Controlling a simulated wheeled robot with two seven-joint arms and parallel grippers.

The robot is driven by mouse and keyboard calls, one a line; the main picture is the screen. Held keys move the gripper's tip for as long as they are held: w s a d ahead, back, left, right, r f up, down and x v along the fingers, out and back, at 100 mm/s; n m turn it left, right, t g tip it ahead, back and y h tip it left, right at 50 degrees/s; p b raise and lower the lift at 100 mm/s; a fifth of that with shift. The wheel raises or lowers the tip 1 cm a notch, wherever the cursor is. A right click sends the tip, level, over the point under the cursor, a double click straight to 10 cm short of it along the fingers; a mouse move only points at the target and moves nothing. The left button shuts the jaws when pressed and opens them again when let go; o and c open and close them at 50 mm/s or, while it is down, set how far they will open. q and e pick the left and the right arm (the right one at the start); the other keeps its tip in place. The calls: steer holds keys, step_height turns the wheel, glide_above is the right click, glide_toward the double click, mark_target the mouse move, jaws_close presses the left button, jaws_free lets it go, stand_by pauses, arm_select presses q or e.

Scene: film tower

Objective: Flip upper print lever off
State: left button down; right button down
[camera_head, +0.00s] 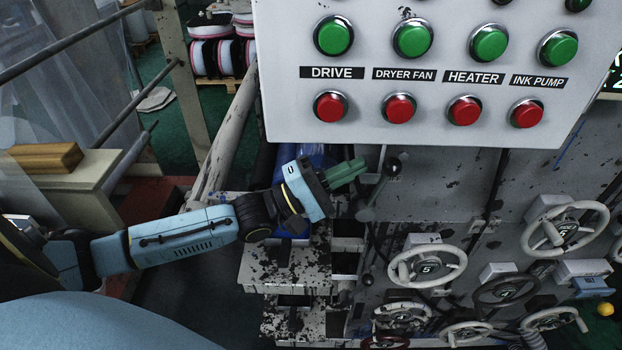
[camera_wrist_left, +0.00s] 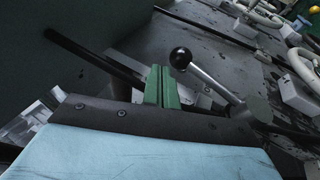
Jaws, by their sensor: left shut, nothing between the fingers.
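A metal lever (camera_head: 380,184) with a black ball knob, the upper of two, stands on the machine's side just below the control panel. Its knob is up and tilted to the right in the head view. My left gripper (camera_head: 347,172) has green fingers, shut and empty, pointing at the lever from the left. The fingers look close to the lever; I cannot tell whether they touch it. In the left wrist view the shut fingers (camera_wrist_left: 162,87) are left of the lever (camera_wrist_left: 212,82) and its black knob. A second, lower lever (camera_head: 367,280) has a dark knob. My right gripper is not in view.
The control panel (camera_head: 430,125) with green and red buttons hangs directly above the gripper. Several handwheels (camera_head: 428,266) project at the lower right. A paint-worn grey step (camera_head: 285,268) lies under the wrist. Railings (camera_head: 90,45) stand at the left.

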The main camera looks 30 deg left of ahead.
arm_select(q)
steer(key=shift+w+d+r, duration=0.1)
steer(key=shift+w+d, duration=0.3)
steer(key=shift+d, duration=0.25)
steer(key=shift+w+d+r, duration=0.1)
steer(key=shift+w+d, duration=0.3)
steer(key=shift+d, duration=0.3)
steer(key=shift+w+d+r, duration=0.1)
steer(key=shift+w+d, duration=0.3)
steer(key=shift+d, duration=0.25)
steer(key=shift+s+a, duration=0.1)
steer(key=s+a+r, duration=0.3)
steer(key=s+a, duration=0.6)
steer(key=s, duration=0.1)
steer(key=shift+p, duration=0.35)
steer(key=shift+r, duration=0.1)
